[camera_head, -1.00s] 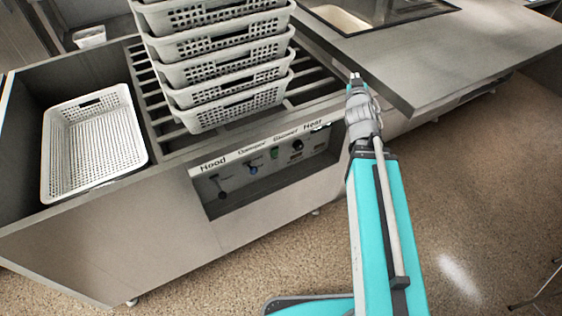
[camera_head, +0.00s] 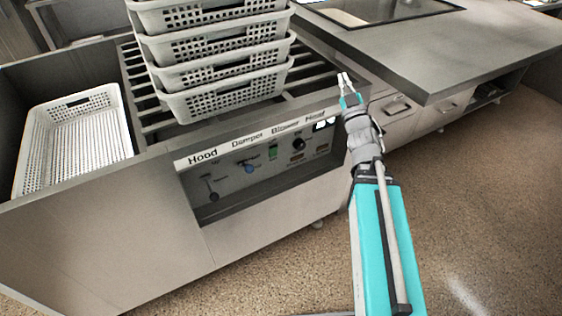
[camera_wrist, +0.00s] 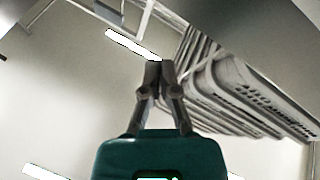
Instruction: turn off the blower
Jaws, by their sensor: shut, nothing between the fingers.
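A green switch (camera_head: 272,152) sits below and slightly left of the Blower label (camera_head: 285,129). A black knob (camera_head: 298,143) is to its right, a blue knob (camera_head: 249,167) to its left, and a dark lever (camera_head: 210,192) below Hood. My gripper (camera_head: 346,76) points up, above and right of the panel, apart from the switch. In the wrist view, its fingers (camera_wrist: 160,66) are together and empty; the panel does not show there.
Stacked white perforated baskets (camera_head: 222,78) stand on the slatted rack left of my gripper. A single basket (camera_head: 72,145) lies at the far left. A grey countertop (camera_head: 430,62) juts out on the right, near my arm. The floor in front is clear.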

